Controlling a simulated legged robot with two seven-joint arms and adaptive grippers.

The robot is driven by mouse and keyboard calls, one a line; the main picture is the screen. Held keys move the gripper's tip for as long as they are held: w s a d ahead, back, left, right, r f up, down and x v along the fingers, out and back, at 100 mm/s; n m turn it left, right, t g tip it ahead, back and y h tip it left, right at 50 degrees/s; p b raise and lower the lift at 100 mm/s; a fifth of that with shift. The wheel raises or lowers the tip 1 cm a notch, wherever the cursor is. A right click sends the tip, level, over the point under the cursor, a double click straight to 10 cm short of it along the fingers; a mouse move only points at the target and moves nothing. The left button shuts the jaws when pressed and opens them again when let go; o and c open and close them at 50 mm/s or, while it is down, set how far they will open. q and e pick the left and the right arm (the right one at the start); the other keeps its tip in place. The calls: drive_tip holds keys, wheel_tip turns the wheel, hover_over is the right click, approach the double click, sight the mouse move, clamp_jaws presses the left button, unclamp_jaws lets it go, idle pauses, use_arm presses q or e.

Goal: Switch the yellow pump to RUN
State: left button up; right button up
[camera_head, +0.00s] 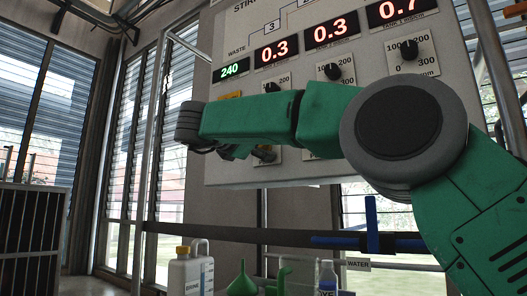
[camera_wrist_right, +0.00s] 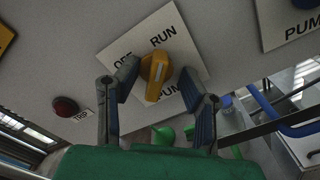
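The yellow pump knob (camera_wrist_right: 155,70) sits on a white plate (camera_wrist_right: 190,62) marked OFF, RUN and PUMP in the right wrist view. A pale line runs along the knob's long face; I cannot tell for sure which label it points at. My right gripper (camera_wrist_right: 160,82) is open, with one finger on each side of the knob. Contact between fingers and knob is unclear. In the head view my right arm crosses in front of the control panel (camera_head: 222,170) and hides the yellow knob. My left gripper is not in view.
A red TRIP button (camera_wrist_right: 65,107) is left of the plate, and another PUMP plate (camera_wrist_right: 290,25) is at the right. Above my arm are red displays (camera_head: 330,28) and black dials (camera_head: 409,50). Below stand a white jug (camera_head: 190,272) and a green funnel (camera_head: 242,282).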

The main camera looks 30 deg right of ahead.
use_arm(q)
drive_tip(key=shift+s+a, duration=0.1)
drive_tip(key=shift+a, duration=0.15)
use_arm(e)
drive_tip(key=v, duration=0.8)
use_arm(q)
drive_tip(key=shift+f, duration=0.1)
use_arm(e)
drive_tip(key=shift+a+r, duration=0.15)
drive_tip(key=shift+a, duration=0.05)
drive_tip(key=v, duration=1.2)
drive_tip(key=shift+d, duration=0.1)
